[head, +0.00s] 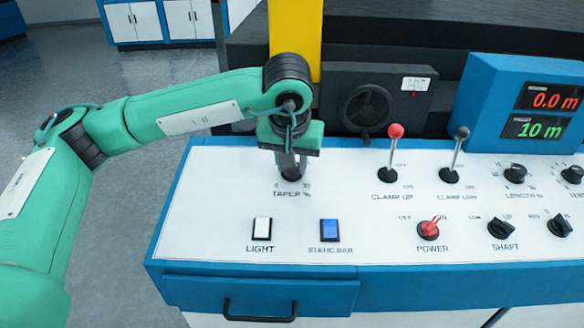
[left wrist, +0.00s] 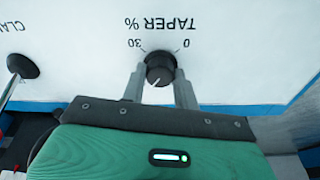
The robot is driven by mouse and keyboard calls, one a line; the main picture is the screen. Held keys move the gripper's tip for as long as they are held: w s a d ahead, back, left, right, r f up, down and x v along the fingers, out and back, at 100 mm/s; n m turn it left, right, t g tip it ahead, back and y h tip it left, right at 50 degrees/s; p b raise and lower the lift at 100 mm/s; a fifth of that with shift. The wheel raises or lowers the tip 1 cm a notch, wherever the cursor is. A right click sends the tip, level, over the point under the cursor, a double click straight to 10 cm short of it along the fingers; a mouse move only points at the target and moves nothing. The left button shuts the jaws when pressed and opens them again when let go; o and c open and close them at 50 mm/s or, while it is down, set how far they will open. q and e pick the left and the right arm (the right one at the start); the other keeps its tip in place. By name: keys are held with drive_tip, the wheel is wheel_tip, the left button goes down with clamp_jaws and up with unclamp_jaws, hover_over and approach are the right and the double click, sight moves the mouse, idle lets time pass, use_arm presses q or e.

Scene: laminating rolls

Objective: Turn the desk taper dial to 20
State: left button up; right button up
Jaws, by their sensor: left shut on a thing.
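The taper dial (left wrist: 160,69) is a round black knob with a white pointer mark on the white desk panel. Its label reads TAPER %, with 0 and 30 marked at the ends of its scale. In the left wrist view, which shows the label upside down, the pointer mark is on the knob's lower part, near the gripper. My left gripper (left wrist: 159,88) has its two grey fingers on either side of the knob, shut on it. In the head view the left gripper (head: 290,172) points down over the dial and mostly hides it. My right gripper is not in view.
The panel also holds a LIGHT switch (head: 262,229), a blue STATIC BAR switch (head: 330,230), a red POWER knob (head: 429,229), and the red-tipped CLAMP UP lever (head: 395,150). A blue display box (head: 487,97) stands at the right. A yellow post (head: 295,30) rises behind the gripper.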

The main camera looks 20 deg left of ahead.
use_arm(q)
drive_tip(key=shift+s+f+m+b, duration=0.1)
drive_tip(key=shift+m+b, duration=0.2)
drive_tip(key=shift+m, duration=0.4)
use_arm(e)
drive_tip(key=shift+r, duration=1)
use_arm(q)
drive_tip(key=o, duration=1)
drive_tip(key=v, duration=1.4)
drive_tip(key=shift+a, duration=0.2)
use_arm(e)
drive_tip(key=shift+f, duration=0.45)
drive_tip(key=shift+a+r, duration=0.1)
